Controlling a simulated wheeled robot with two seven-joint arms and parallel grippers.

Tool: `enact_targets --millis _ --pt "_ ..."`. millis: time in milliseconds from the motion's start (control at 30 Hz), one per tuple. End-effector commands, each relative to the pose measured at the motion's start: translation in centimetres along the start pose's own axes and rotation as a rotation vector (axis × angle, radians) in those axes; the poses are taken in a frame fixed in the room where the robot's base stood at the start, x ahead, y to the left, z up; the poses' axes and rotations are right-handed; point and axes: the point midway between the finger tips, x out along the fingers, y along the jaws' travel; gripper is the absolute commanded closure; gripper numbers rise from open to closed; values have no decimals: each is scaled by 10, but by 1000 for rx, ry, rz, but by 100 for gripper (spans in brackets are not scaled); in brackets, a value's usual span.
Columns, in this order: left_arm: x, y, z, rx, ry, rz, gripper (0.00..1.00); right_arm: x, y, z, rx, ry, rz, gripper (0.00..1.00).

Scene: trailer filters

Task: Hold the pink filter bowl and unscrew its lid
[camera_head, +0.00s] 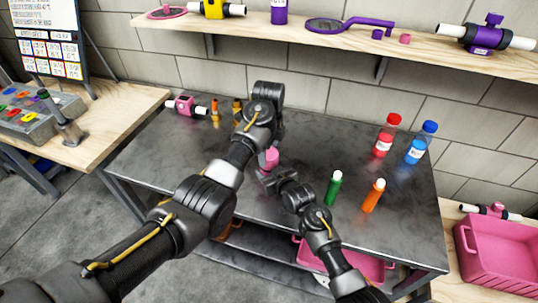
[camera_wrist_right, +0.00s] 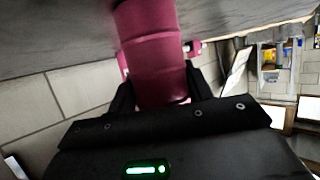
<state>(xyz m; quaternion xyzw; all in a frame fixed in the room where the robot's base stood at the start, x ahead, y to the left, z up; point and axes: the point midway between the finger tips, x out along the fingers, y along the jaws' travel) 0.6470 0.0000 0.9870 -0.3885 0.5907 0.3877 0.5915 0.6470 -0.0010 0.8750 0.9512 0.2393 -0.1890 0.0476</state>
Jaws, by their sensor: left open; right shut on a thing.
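The pink filter bowl (camera_head: 269,158) is at the middle of the dark metal table, partly covered by my arms in the head view. In the right wrist view it is a large pink cylinder (camera_wrist_right: 152,50) between the fingers of my right gripper (camera_wrist_right: 160,88). My right gripper (camera_head: 268,178) is shut on it from the near side. My left gripper (camera_head: 262,128) is over the bowl, pointing down and open; its fingertips are mostly hidden by the hand. I cannot make out the lid apart from the bowl.
On the table (camera_head: 150,150) stand green (camera_head: 333,188) and orange (camera_head: 373,195) bottles near my right arm, red (camera_head: 386,135) and blue (camera_head: 421,142) bottles at the back right, and a pink filter housing (camera_head: 185,104) at the back left. A pink crate (camera_head: 497,255) is at right.

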Motion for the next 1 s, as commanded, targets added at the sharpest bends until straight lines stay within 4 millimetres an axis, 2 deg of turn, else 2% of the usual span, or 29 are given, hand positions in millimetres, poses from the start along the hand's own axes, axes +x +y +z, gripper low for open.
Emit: enact_targets --millis 300,600,867,1000 --pt "-16 -3 -1 1 11 -11 26 0 0 2 0 -4 -1 100" --pt "-42 -3 -1 231 23 -15 26 0 0 2 0 -4 -1 100" --pt "-42 1 0 301 0 2 26 0 0 2 0 -3 -1 100" --pt "-30 1 0 299 1 4 26 0 0 2 0 -3 -1 100"
